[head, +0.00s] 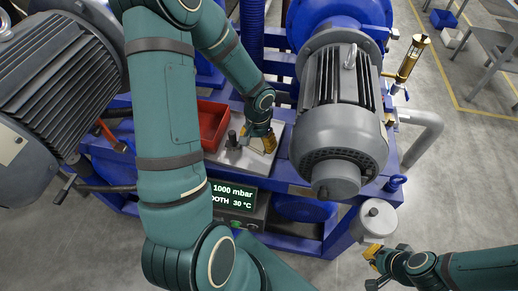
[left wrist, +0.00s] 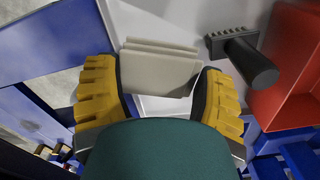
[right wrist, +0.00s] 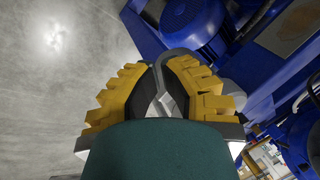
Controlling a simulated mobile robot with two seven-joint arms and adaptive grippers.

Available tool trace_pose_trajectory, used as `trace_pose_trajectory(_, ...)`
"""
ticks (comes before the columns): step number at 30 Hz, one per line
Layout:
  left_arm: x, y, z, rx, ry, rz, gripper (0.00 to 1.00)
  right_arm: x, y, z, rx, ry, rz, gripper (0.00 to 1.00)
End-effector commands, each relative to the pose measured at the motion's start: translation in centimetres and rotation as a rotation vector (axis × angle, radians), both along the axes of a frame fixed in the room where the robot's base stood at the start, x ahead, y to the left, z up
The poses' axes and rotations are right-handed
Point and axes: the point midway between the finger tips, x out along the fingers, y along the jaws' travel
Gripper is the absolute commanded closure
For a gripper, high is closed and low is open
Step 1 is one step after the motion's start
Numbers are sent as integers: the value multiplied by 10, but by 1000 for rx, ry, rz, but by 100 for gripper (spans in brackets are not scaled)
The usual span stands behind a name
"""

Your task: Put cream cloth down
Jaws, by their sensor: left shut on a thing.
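The cream cloth (left wrist: 160,70) is a folded, layered pad in the left wrist view. My left gripper (left wrist: 160,85) is shut on it, one finger at each side. The cloth is over or on a pale metal plate (left wrist: 165,25); I cannot tell whether it touches it. In the head view my left gripper (head: 266,141) is low over the right part of that plate (head: 232,159), and the cloth is mostly hidden. My right gripper (head: 374,262) is at the lower right, beside a grey lidded canister (head: 375,218). Its fingertips (right wrist: 161,65) are close together near a grey part; its grip is unclear.
A dark cylindrical tool (left wrist: 250,62) stands on the plate near the cloth, beside a red bin (head: 212,122). A large grey motor (head: 342,125) rises right of the plate. A lit display (head: 233,196) is in front. Open floor lies at the right.

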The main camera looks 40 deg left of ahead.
Motion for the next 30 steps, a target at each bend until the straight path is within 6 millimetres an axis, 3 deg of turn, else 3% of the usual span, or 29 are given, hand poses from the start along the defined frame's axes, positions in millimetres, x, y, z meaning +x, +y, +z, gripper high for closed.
trace_pose_trajectory(12, 0, 0, -42, 0, 1, 0, 56, 0, 0, -7, -1, 0, 0, 100)
trace_pose_trajectory(24, 0, 0, -46, 0, -1, 1, 56, 0, 0, -11, -2, 0, 0, 100)
trace_pose_trajectory(25, 0, 0, -45, 0, -1, 1, 19, 0, 0, -11, -2, 0, 0, 100)
trace_pose_trajectory(26, 0, 0, -45, 0, -1, 1, 14, 0, 0, -10, -2, 0, 0, 100)
trace_pose_trajectory(30, 0, 0, -45, 0, -1, 0, 14, 0, 0, -10, -2, -1, -1, 100)
